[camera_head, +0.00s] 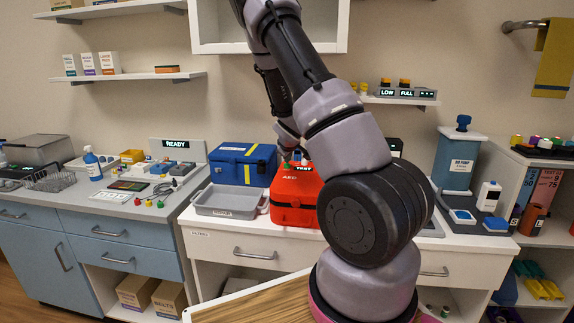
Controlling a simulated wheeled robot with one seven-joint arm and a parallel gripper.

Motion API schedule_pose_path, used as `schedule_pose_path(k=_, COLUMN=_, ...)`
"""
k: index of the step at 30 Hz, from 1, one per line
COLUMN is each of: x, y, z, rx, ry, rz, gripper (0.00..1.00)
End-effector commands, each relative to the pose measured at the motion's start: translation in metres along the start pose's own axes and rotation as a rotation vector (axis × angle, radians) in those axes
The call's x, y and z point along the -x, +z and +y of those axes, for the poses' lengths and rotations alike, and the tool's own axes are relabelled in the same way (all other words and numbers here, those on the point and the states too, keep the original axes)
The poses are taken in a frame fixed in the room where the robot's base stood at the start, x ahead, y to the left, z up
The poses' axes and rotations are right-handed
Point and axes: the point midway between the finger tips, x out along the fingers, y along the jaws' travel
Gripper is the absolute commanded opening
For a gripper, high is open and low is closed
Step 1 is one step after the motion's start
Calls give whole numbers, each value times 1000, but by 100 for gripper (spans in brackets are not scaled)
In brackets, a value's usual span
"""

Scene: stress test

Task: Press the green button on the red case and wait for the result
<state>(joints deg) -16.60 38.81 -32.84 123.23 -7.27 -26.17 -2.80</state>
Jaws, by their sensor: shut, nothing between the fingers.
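The red case (292,196), with AED lettering on its front, stands on the white counter in the middle of the picture. A label reading TEST (302,172) and a small green spot, which looks like the green button (285,167), show on its top. My gripper (287,153) is shut and empty, at the top of the case by the green spot. I cannot tell whether it touches the button. My arm covers the right part of the case. No result light on the case can be made out.
A blue case with a yellow band (241,170) stands close behind to the left. A grey tray (225,202) lies left of the red case. A READY display (176,144) stands on the left counter. A wall cabinet (215,47) hangs above.

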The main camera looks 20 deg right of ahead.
Motion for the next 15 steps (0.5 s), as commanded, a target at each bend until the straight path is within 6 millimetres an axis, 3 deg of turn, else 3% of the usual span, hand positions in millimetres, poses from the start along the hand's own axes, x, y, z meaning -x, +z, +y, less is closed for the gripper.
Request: schedule_pose_path(k=15, x=10, y=-7, z=8, rx=0, ry=0, rz=0, gripper=0)
